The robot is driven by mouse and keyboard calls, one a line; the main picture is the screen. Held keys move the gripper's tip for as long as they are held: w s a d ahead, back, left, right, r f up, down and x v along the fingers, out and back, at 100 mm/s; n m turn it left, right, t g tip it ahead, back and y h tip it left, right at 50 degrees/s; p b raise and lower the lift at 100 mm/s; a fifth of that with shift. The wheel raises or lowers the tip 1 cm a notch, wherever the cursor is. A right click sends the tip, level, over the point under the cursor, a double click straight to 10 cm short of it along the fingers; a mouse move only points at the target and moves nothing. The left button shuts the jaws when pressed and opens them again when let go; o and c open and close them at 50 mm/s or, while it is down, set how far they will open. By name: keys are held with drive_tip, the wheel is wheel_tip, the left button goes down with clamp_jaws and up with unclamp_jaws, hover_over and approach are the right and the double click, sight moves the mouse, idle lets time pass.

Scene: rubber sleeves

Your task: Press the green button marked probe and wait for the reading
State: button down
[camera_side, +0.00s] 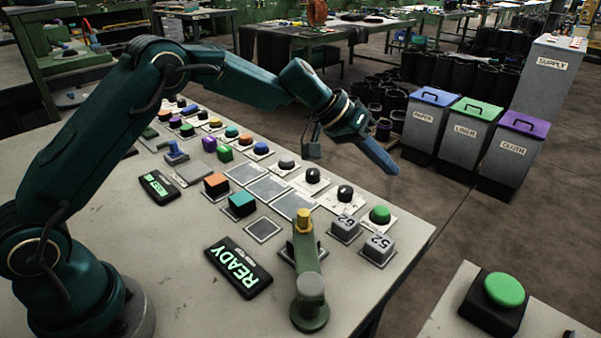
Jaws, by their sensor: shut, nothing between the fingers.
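My gripper (386,163) is shut and empty, pointing down and right in the air beyond the far right part of the bench. A round green button (380,214) sits on a white plate near the right edge of the bench, below my gripper in the picture and apart from it. A larger green button (504,289) on a black box stands on a separate table at the lower right. I cannot read a probe marking on either. A black display (238,266) on the bench reads READY in green.
A green fixture (308,275) with a yellow top stands near the bench's front. Grey blocks (345,229) marked 62 and 52 (378,250) sit beside the green button. Many coloured knobs line the back. Bins for paper (431,125), liner (470,137) and cloth (511,154) stand behind.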

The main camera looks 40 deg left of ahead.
sight(376, 211)
drive_tip(key=shift+f, duration=3.55)
drive_tip(key=shift+f, duration=0.1)
drive_tip(key=shift+f, duration=0.3)
drive_tip(key=shift+f, duration=0.45)
drive_tip(key=shift+r, duration=0.9)
drive_tip(key=shift+r, duration=2.5)
